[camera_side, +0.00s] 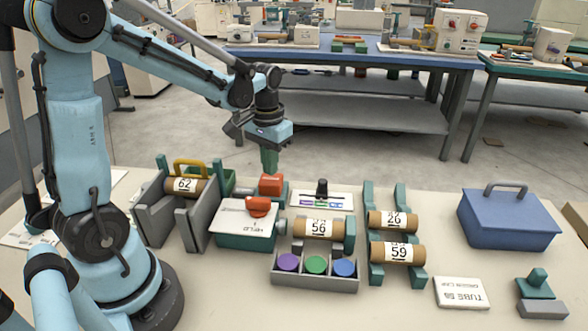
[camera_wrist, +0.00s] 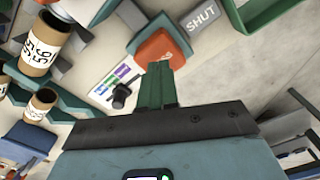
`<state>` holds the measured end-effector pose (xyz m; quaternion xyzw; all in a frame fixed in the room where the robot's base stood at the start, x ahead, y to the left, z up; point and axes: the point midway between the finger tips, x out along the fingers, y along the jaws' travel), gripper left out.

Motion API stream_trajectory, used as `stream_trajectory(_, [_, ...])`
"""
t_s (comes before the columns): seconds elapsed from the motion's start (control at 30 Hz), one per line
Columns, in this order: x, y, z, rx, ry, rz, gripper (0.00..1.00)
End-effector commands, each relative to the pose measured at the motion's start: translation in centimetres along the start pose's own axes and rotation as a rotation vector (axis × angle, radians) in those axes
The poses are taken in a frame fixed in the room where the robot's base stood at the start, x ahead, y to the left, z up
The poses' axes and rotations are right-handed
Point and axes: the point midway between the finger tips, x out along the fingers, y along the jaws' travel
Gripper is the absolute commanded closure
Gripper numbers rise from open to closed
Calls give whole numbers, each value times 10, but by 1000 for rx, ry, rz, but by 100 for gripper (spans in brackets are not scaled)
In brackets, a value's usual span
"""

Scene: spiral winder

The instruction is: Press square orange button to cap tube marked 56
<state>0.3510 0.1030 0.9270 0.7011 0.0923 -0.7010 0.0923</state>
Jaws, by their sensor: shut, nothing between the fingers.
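The square orange button (camera_side: 271,184) stands behind the white-topped box, and in the wrist view it (camera_wrist: 160,48) sits beside a grey plate marked SHUT (camera_wrist: 201,18). My gripper (camera_side: 269,168) is shut and empty, pointing down with its green fingertips right at the button's top. In the wrist view the fingers (camera_wrist: 158,75) overlap the button's edge; I cannot tell if they touch it. The brown tube marked 56 (camera_side: 318,228) lies in a green holder right of the white-topped box. Its ends are partly hidden by the holder.
A tray (camera_side: 315,284) holds purple, green and blue discs. Tubes 26 (camera_side: 392,220) and 59 (camera_side: 398,252) lie right; tube 62 (camera_side: 185,185) lies left. A black-knobbed slider (camera_side: 322,188) stands right of the button.

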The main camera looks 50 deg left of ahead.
Motion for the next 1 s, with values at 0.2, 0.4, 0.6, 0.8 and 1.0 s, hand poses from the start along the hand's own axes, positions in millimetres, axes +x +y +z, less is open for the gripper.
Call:
stream_trajectory(0.2, [6,0,0,0,0,0,100])
stream_trajectory(0.4, [12,0,0,0,0,0,100])
stream_trajectory(0.6, [17,0,0,0,0,0,100])
stream_trajectory(0.8, [22,0,0,0,0,0,100])
stream_trajectory(1.0, [28,0,0,0,0,0,100])
